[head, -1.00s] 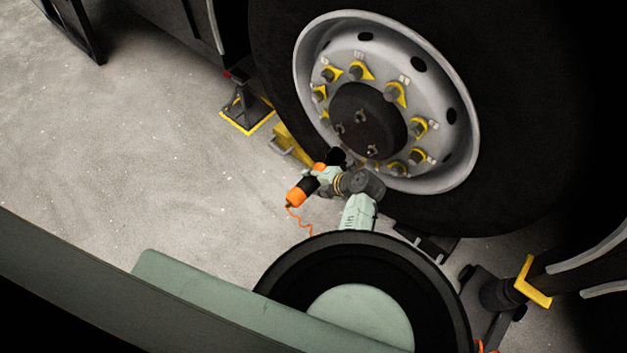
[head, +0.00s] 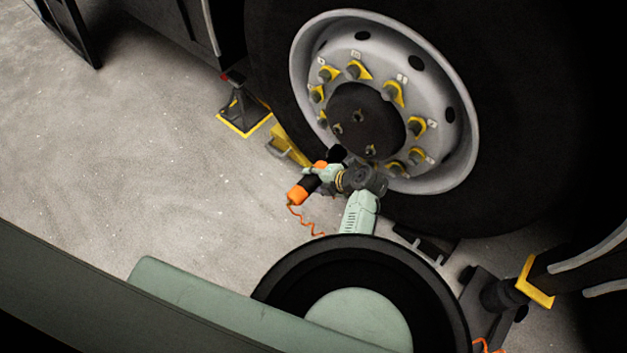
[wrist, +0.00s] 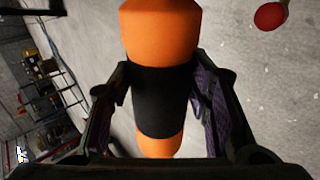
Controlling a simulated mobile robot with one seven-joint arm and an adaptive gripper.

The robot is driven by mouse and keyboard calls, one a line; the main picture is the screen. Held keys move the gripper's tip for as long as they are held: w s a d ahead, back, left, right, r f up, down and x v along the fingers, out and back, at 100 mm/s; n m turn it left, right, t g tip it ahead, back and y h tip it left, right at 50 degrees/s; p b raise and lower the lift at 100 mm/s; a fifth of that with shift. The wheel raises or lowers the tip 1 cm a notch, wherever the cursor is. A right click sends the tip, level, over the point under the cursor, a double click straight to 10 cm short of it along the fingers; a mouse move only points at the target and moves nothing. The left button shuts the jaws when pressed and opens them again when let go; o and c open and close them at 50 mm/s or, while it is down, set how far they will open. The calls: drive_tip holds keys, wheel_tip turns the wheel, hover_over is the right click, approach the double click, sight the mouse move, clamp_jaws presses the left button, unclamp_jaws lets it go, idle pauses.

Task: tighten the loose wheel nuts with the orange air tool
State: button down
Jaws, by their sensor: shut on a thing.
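The orange air tool (head: 299,194) has a black grip band and an orange hose hanging from its lower end. My gripper (head: 314,179) is shut on it in the head view. In the wrist view my gripper's fingers (wrist: 160,105) sit on both sides of the black band of the orange air tool (wrist: 160,38). The tool is beside the lower left of the wheel (head: 440,165), its front end partly hidden by my arm. Wheel nuts (head: 394,94) with yellow pointers ring the dark hub (head: 366,120). I cannot tell which are loose, and the lowest nuts are partly hidden.
A jack stand (head: 241,108) on a yellow-edged base stands left of the tire, with a yellow wedge (head: 287,146) beside it. A dark stand with a yellow bracket (head: 534,283) is at right. A red round thing (wrist: 270,16) shows in the wrist view. The floor at left is clear.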

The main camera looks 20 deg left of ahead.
sight(307, 189)
drive_tip(key=shift+w+d+r+b, duration=0.1)
drive_tip(key=shift+w+d+b, duration=0.1)
drive_tip(key=shift+w+b, duration=0.4)
drive_tip(key=shift+w+d+r+b, duration=0.1)
drive_tip(key=shift+w+d+b, duration=0.2)
drive_tip(key=shift+w, duration=0.45)
idle(0.6)
drive_tip(key=shift+w+r+b, duration=0.15)
drive_tip(key=shift+w+b, duration=0.15)
drive_tip(key=shift+b, duration=0.05)
idle(1.9)
drive_tip(key=shift+s, duration=0.1)
drive_tip(key=shift+s+a+f+p, duration=0.15)
drive_tip(key=shift+s+a, duration=0.2)
drive_tip(key=shift+s, duration=0.6)
drive_tip(key=shift+s+a+p, duration=0.15)
drive_tip(key=shift+s+a, duration=0.2)
drive_tip(key=shift+s, duration=0.65)
drive_tip(key=shift+s+a+f+p, duration=0.15)
drive_tip(key=shift+s+a, duration=0.2)
drive_tip(key=shift+s, duration=0.6)
drive_tip(key=shift+s+a+r, duration=0.15)
drive_tip(key=shift+s+a, duration=0.15)
drive_tip(key=shift+s, duration=0.45)
